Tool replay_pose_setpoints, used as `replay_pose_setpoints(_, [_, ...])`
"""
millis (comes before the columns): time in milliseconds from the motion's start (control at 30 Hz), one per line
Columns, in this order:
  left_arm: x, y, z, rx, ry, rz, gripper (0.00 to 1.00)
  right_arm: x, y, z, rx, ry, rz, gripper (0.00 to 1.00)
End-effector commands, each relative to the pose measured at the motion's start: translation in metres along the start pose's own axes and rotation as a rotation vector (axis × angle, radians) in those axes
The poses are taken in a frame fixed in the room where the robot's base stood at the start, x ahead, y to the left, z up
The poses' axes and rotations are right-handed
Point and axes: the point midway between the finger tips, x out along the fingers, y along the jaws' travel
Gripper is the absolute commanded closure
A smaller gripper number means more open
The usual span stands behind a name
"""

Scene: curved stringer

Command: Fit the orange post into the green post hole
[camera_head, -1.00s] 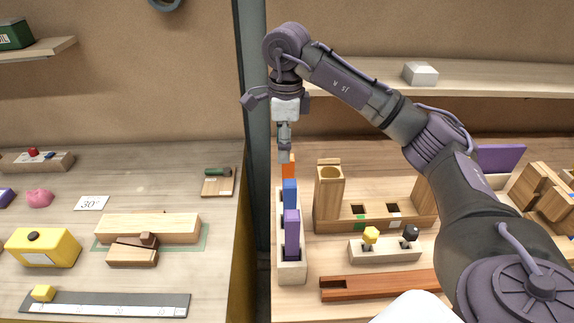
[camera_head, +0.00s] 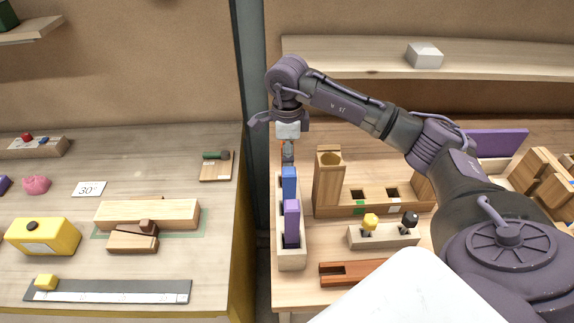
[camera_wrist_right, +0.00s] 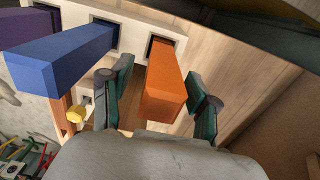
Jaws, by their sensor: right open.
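The orange post (camera_wrist_right: 163,88) stands in a slot of the pale rack (camera_head: 290,261), at its far end. In the wrist view it lies between the two open fingers of my right gripper (camera_wrist_right: 160,72), with gaps visible beside it. In the head view the right gripper (camera_head: 288,154) points down over that end and hides most of the post. The green post hole (camera_head: 358,196) is an empty square opening in a wooden block (camera_head: 385,208) right of the rack, with a green mark in front. My left gripper is not in view.
A blue post (camera_head: 289,183) and a purple post (camera_head: 292,222) stand nearer in the same rack. A tall wooden piece (camera_head: 328,182) rises between the rack and the green hole. A small block with yellow and black knobs (camera_head: 384,236) sits in front.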

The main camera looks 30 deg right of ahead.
Motion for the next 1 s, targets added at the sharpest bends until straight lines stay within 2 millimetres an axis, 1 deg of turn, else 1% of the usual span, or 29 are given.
replay_pose_setpoints(33, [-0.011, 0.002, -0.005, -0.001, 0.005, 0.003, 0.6, 0.004, 0.001, -0.002, 0.001, 0.003, 0.006, 0.4])
replay_pose_setpoints(100, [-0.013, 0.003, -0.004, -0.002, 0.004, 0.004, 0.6, 0.016, 0.001, -0.001, 0.0, 0.002, 0.004, 0.4])
replay_pose_setpoints(200, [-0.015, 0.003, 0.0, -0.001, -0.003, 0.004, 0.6, 0.026, 0.001, -0.001, 0.0, 0.0, 0.003, 0.4])
replay_pose_setpoints(300, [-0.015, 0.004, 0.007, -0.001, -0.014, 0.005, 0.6, 0.03, 0.0, -0.001, -0.001, 0.0, 0.0, 0.4])
replay_pose_setpoints(467, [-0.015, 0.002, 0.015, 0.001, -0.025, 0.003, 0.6, 0.031, 0.0, -0.001, -0.001, 0.0, 0.0, 0.4])
replay_pose_setpoints(500, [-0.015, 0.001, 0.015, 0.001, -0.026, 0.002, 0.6, 0.031, 0.0, -0.001, -0.001, 0.0, 0.0, 0.43])
replay_pose_setpoints(567, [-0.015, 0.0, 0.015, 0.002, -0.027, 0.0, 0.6, 0.031, 0.0, -0.001, -0.001, -0.001, 0.0, 0.53])
replay_pose_setpoints(600, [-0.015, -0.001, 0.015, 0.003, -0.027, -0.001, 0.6, 0.031, 0.0, -0.001, -0.001, -0.001, 0.0, 0.6])
replay_pose_setpoints(833, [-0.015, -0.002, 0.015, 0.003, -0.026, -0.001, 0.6, 0.03, 0.0, -0.001, 0.0, 0.0, 0.0, 0.98])
replay_pose_setpoints(867, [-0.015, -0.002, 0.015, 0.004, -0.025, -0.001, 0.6, 0.03, 0.0, -0.001, 0.0, 0.0, 0.0, 1.0])
replay_pose_setpoints(1000, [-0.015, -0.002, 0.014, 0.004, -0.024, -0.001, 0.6, 0.03, 0.0, -0.001, 0.0, -0.001, 0.0, 1.0])
